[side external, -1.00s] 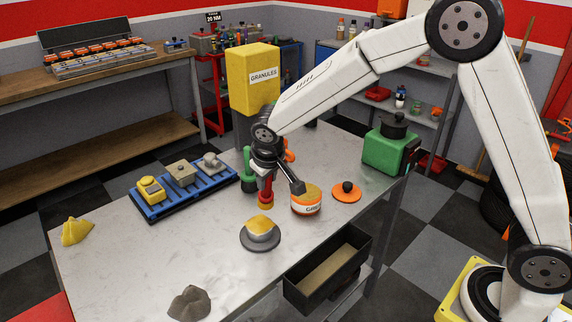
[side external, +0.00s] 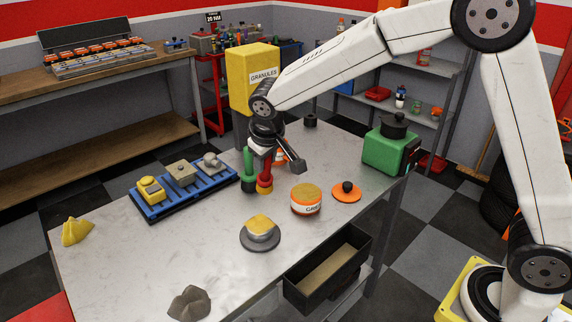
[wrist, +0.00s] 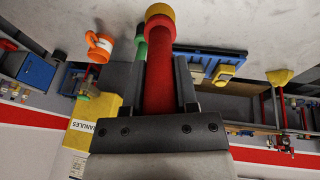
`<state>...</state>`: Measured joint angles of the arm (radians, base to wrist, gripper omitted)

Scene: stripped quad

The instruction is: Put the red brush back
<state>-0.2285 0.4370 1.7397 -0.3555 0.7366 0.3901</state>
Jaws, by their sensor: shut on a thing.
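The red brush (side external: 265,172) is upright in my gripper (side external: 266,151), its yellow-orange end pointing down near the table. In the wrist view my gripper (wrist: 161,85) is shut on the red handle (wrist: 159,75), with the yellow end (wrist: 160,11) beyond the fingers. A green brush-like tool (side external: 249,163) stands close to the left of the red brush, with a dark base. It also shows partly hidden in the wrist view (wrist: 140,48). I cannot tell whether the red brush's end touches the table.
A blue tray (side external: 213,188) with several parts lies left. An orange mug (side external: 281,157) is just behind my gripper. The labelled jar (side external: 306,204), orange lid (side external: 346,192) and yellow-topped grey dish (side external: 260,231) lie to the front and right. A yellow granules box (side external: 253,85) stands behind.

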